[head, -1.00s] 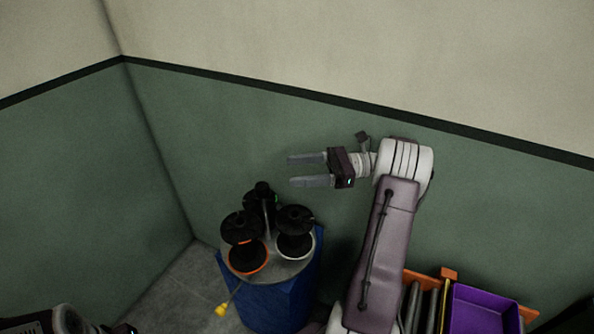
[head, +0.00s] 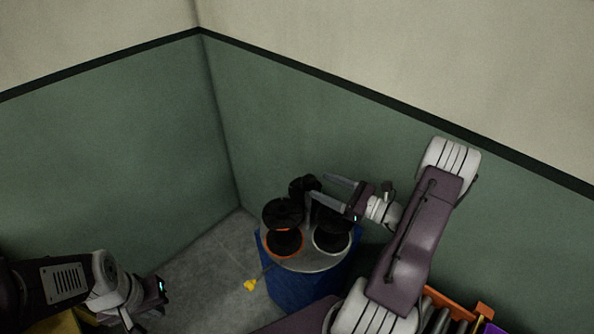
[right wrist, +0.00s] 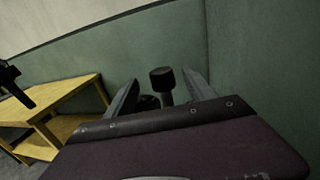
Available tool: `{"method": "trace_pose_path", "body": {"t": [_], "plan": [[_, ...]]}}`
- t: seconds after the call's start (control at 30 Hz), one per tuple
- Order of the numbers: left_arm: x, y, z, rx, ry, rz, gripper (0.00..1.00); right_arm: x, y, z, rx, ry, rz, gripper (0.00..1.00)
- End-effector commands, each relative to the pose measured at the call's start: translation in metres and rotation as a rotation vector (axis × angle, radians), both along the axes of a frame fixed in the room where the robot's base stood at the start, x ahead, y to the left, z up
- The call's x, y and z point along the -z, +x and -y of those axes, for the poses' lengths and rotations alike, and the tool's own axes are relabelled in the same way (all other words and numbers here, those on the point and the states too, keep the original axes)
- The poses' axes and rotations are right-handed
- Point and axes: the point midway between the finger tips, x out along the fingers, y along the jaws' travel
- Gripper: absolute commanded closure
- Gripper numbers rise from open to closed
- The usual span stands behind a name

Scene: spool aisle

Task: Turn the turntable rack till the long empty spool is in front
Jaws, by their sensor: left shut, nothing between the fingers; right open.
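The turntable rack (head: 315,262) is a grey disc on a blue drum, with several dark spools. An orange-rimmed spool (head: 283,242) stands front left and a white-rimmed one (head: 332,242) front right. A dark-topped, slimmer spool (head: 300,185) stands at the back. I cannot tell for sure which is long and empty. My right gripper (head: 316,187) is open over the right of the rack, its tips close to the back spool. In the right wrist view, a dark-capped post (right wrist: 163,80) shows between the fingers, apart from them. My left gripper (head: 152,298) is shut and empty at lower left.
A yellow knob (head: 250,285) on a thin rod sticks out at the rack's front left. Green walls meet behind the rack. An orange rack (head: 450,300) stands at lower right. A yellow table (right wrist: 55,105) shows in the right wrist view. Floor left of the rack is clear.

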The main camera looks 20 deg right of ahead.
Motion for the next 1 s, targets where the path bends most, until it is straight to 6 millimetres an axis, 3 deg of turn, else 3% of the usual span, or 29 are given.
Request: {"method": "trace_pose_path", "body": {"t": [0.4,0.77,1.0], "plan": [[-0.017,0.0,0.0,0.0,0.0,0.0,1.0,-0.001,0.063,-0.044,-0.005,-0.002,0.001,0.37],[-0.018,0.0,0.0,0.0,0.0,0.0,1.0,0.0,0.072,-0.049,-0.003,0.0,0.001,0.37],[-0.018,0.0,0.0,0.0,0.0,0.0,1.0,0.0,0.072,-0.049,-0.002,-0.001,0.002,1.0]]}}
